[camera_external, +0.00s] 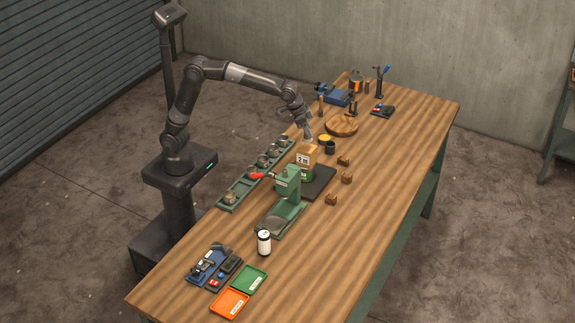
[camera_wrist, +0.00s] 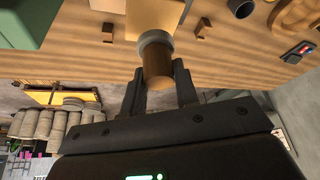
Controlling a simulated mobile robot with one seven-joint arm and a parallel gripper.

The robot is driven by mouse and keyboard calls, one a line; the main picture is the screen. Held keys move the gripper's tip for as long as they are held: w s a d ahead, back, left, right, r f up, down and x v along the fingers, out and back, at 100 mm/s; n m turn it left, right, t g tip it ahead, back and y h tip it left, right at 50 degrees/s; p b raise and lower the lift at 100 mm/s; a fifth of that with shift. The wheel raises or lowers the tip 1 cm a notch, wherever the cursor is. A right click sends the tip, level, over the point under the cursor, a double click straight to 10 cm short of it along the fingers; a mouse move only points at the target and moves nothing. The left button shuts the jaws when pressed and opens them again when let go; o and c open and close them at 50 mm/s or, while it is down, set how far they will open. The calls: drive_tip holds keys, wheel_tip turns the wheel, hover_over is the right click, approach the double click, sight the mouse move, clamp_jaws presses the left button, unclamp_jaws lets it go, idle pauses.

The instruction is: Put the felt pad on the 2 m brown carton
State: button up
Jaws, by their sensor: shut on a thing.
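The brown carton (camera_external: 303,161) with a "2 m" label stands behind the green machine, near the table's left edge. Its tan top (camera_wrist: 168,10) appears to be the pale square at the top of the wrist view. My gripper (camera_external: 309,138) is just above the carton in the external view. In the wrist view my gripper (camera_wrist: 160,88) is shut on a short brown cylinder with a grey round end, which looks like the felt pad (camera_wrist: 156,38). The grey end points toward the carton top. I cannot tell whether they touch. In the external view the held piece is too small to make out.
The green machine (camera_external: 288,184) with a red handle stands close in front of the carton. A dark cup (camera_external: 330,148) is right behind it. Small wooden blocks (camera_external: 346,178) lie to the right. A green rack (camera_external: 238,192) of metal pots lines the left edge. The right table side is clear.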

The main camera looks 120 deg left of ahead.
drive_tip(key=shift+f, duration=1.7)
drive_tip(key=shift+f, duration=0.15)
drive_tip(key=o, duration=1)
drive_tip(key=shift+c, duration=0.2)
drive_tip(key=v, duration=1.2)
drive_tip(key=s+d+r+m, duration=0.15)
drive_tip(key=s+d, duration=0.25)
drive_tip(key=s, duration=0.5)
drive_tip(key=s+d+f+m, duration=0.1)
drive_tip(key=s+d+f, duration=0.2)
drive_tip(key=s, duration=0.5)
drive_tip(key=s+d+f+m+t+h, duration=0.1)
drive_tip(key=s+d+f+m, duration=0.1)
drive_tip(key=s+f, duration=0.3)
drive_tip(key=s+d+f+m+h, duration=0.1)
drive_tip(key=s+d+f, duration=0.3)
drive_tip(key=s, duration=0.8)
drive_tip(key=shift+s+f+t, duration=0.2)
drive_tip(key=shift+s+t, duration=0.05)
drive_tip(key=shift+t, duration=0.15)
